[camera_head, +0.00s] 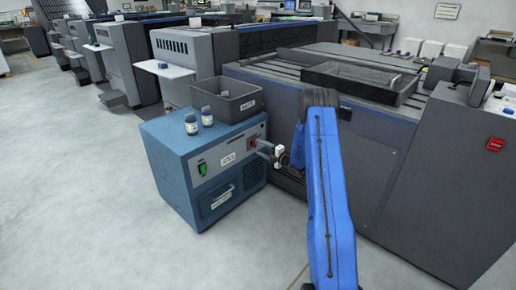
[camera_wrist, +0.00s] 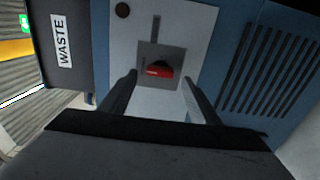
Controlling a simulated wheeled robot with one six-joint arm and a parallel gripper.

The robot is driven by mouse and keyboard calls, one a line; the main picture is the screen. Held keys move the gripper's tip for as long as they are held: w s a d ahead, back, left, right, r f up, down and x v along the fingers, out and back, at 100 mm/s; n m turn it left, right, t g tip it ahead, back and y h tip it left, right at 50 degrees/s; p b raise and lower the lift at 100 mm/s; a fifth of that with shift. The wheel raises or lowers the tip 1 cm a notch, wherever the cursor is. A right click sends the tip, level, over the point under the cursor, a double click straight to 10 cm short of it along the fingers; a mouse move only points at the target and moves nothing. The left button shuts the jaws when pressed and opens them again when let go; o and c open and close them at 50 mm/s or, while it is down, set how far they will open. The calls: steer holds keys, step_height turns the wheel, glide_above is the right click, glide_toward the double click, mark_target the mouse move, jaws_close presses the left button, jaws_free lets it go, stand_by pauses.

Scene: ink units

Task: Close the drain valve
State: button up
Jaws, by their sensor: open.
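The drain valve is a red lever with a black hub (camera_wrist: 158,70) on a grey plate, on the front panel of the blue unit (camera_head: 178,153). In the wrist view the lever's red end points left. In the head view only a small red part of the valve (camera_head: 253,143) shows beside my gripper (camera_head: 268,151). My gripper is open in front of the panel. In the wrist view its two fingers (camera_wrist: 159,80) stand on either side of the lever, with a gap on both sides. I cannot tell whether the fingertips reach past the lever.
A grey bin (camera_head: 222,104) with a label and two small bottles (camera_head: 191,124) stand on the blue unit. The bin's WASTE label (camera_wrist: 63,40) shows in the wrist view. A large grey machine (camera_head: 425,165) is at the right. The floor (camera_head: 70,190) at left is clear.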

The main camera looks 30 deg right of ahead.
steer(key=v, duration=1.4)
steer(key=shift+s, duration=0.25)
